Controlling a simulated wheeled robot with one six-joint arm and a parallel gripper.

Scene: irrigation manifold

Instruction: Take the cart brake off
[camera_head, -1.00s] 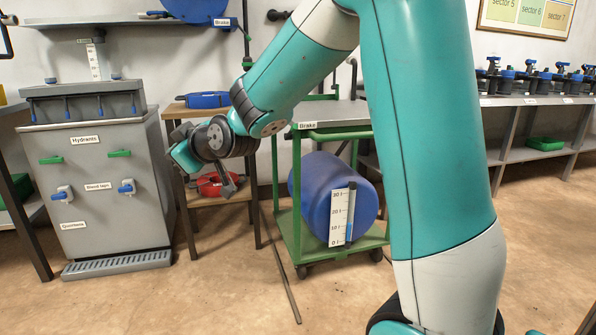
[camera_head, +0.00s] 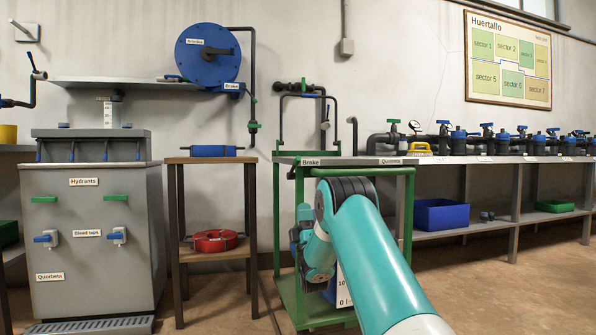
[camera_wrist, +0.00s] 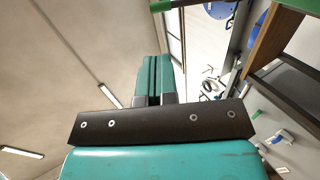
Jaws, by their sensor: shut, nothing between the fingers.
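My gripper (camera_wrist: 159,62) is shut and empty in the wrist view.
A hose reel (camera_head: 208,56) on the wall shelf also has a "Brake" label (camera_head: 232,87). The hydrants cabinet (camera_head: 95,235) and the wooden table (camera_head: 210,160) with a red hose coil (camera_head: 215,240) stand left. A long bench (camera_head: 480,160) with valves runs right.

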